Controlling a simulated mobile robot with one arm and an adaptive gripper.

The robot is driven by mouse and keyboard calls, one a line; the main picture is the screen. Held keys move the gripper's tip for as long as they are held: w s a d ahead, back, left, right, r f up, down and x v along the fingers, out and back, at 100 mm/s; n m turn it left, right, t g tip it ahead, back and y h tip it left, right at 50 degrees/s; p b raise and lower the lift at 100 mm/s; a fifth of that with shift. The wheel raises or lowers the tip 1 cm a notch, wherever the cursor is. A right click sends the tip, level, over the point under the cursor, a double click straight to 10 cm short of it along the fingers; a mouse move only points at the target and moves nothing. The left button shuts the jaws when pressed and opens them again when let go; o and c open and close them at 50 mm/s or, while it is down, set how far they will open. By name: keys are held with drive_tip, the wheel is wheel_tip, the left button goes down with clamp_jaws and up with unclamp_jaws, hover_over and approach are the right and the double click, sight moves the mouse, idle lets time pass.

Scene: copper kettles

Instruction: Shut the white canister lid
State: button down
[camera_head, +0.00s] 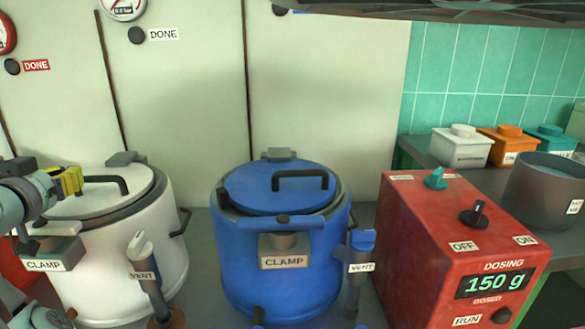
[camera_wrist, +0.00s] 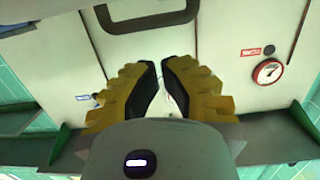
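The white canister (camera_head: 155,250) stands at the left of the head view. Its white lid (camera_head: 95,203), with a black bar handle (camera_head: 105,182) and a grey hinge block at the back, lies low over the rim. A dark band shows along the lid's edge; I cannot tell whether it is fully seated. A grey clamp with a CLAMP label (camera_head: 43,265) is at its front. My gripper (camera_head: 68,180) is at the lid's left side, by its edge; contact is unclear. In the wrist view its yellow fingers (camera_wrist: 160,66) nearly meet, with nothing visibly held.
A blue canister (camera_head: 240,262) with a blue lid stands to the right. VENT levers (camera_head: 140,262) stand in front of both canisters. A red dosing machine (camera_head: 430,240) reads 150 g. A grey pot (camera_head: 545,190) and several small boxes are farther right. Pale wall panels (camera_head: 325,100) stand behind.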

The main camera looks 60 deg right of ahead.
drive_tip(key=shift+s+a+f+b, duration=0.1)
drive_tip(key=shift+a+f+b, duration=0.05)
drive_tip(key=shift+f+b, duration=0.55)
drive_tip(key=shift+s+a+f+b, duration=0.1)
drive_tip(key=shift+f+b, duration=0.4)
drive_tip(key=shift+f, duration=0.4)
